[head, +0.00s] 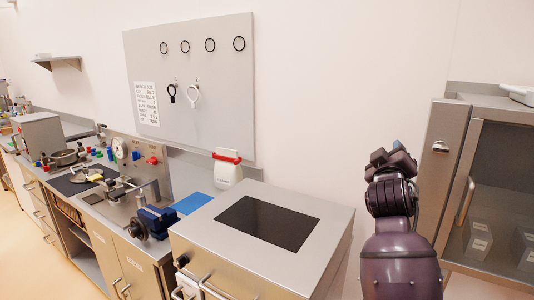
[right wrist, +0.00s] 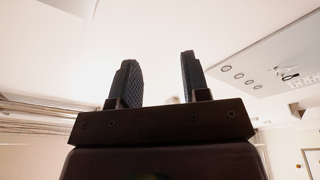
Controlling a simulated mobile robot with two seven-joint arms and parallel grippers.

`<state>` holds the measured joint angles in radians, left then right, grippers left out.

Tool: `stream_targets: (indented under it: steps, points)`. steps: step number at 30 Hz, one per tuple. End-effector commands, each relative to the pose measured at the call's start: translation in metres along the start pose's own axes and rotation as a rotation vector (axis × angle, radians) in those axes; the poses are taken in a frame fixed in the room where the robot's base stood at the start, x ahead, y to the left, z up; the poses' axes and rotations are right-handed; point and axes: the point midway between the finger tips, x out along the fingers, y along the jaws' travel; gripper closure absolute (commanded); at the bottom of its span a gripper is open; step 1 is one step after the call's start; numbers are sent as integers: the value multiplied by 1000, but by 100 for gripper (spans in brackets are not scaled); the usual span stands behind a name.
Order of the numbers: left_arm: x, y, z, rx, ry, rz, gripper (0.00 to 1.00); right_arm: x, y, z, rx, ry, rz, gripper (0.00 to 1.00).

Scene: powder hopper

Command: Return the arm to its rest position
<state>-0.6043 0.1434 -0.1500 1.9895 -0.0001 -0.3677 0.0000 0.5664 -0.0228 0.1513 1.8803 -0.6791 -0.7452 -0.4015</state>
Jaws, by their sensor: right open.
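My right arm rises at the right of the head view, with its gripper (head: 391,158) held up in front of the bare wall. In the right wrist view the right gripper (right wrist: 158,80) points upward. Its two dark fingers stand apart with nothing between them, so it is open and empty. My left arm and gripper are not in either view.
A steel cabinet with a dark top panel (head: 265,223) stands left of my right arm. A glass-fronted cabinet (head: 495,190) stands close on its right. A workbench with a blue vise (head: 152,222) is at the left, below a grey pegboard (head: 215,100).

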Motion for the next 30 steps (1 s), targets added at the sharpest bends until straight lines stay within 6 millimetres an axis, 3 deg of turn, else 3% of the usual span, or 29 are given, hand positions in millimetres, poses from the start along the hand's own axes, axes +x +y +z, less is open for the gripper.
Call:
stream_targets:
  steps: [5,14,21,30]
  points:
    - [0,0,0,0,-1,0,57,-28,-46,32,201,87,-130,57]
    - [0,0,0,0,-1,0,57,-105,-122,118,498,76,-365,57]
    - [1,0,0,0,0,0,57,-186,-164,198,635,-42,-508,57]
    - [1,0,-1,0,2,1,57,-307,-192,301,639,-278,-635,57]
